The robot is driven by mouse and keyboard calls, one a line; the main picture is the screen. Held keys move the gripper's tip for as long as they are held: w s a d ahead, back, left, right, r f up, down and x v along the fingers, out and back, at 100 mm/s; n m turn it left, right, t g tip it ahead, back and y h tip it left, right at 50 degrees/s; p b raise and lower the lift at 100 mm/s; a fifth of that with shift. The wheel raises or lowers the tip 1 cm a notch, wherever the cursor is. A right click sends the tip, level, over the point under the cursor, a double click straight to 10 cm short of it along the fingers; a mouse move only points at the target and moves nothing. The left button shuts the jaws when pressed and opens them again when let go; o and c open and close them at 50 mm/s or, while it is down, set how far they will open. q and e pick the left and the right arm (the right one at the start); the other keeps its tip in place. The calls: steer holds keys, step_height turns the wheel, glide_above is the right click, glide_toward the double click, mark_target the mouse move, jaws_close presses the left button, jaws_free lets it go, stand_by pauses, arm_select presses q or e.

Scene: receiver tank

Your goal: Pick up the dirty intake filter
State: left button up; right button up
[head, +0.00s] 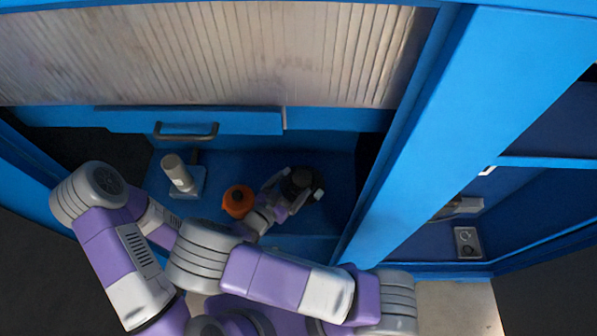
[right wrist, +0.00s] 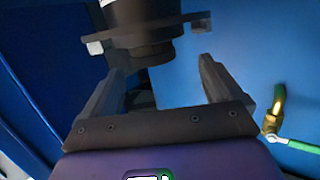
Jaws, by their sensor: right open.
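A dark, round part (head: 301,180), which I take for the dirty intake filter, stands on the blue floor of the bay, right of centre in the head view. In the right wrist view, this dark cylinder (right wrist: 150,50) has a flange with two pale tabs and a narrower lower end. My right gripper (head: 287,194) is open beside it, reaching in from the lower left. In the right wrist view, the open fingers (right wrist: 160,78) are spread to either side of its lower end, with visible gaps. My left gripper does not show; only left arm links are seen.
An orange, round part (head: 238,201) sits just left of my right gripper. A pale cylinder (head: 178,173) stands on a grey-blue base farther left. A ribbed panel and handled ledge (head: 187,133) are behind. A brass fitting (right wrist: 272,118) is at right in the wrist view.

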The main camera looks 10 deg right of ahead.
mark_target(308, 173)
steer(key=x, duration=0.2)
steer(key=b+x, duration=0.1)
steer(key=x, duration=0.1)
steer(key=b+x, duration=0.1)
steer(key=x, duration=0.1)
steer(key=shift+s+d+f, duration=0.3)
steer(key=shift+d+f, duration=0.1)
steer(key=shift+w+d, duration=0.3)
